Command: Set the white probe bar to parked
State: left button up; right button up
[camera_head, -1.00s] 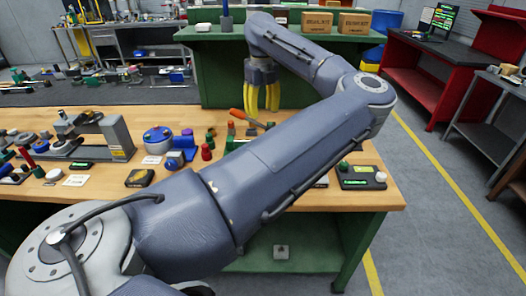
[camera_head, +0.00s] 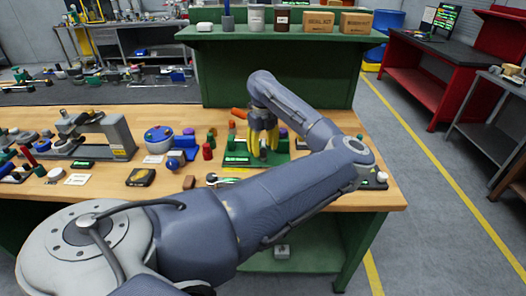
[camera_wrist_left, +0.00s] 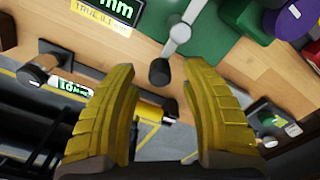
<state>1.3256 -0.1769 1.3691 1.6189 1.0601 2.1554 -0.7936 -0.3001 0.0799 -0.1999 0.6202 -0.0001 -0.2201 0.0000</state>
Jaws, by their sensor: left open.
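A pale grey-white bar (camera_wrist_left: 187,22) with a round hub and a dark round knob (camera_wrist_left: 160,72) at its lower end shows at the top middle of the left wrist view. I take it to be the probe bar. It stands out from a green fixture (camera_wrist_left: 222,48). In the head view the green fixture (camera_head: 237,160) sits on the bench, partly hidden by my left gripper (camera_head: 264,148). My left gripper's yellow fingers (camera_wrist_left: 160,85) are open and apart. The knob appears between their tips in the picture; contact cannot be told. My right gripper is not in view.
A purple knob (camera_wrist_left: 296,18) is at the fixture's right. A dark box with a white knob (camera_head: 381,178) stands near the bench's right edge. Red (camera_head: 208,151) and blue parts (camera_head: 176,160) crowd the left. A green shelf (camera_head: 280,32) rises behind.

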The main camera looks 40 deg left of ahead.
pick_arm(q)
jog(key=shift+f, duration=0.75)
grip_shut()
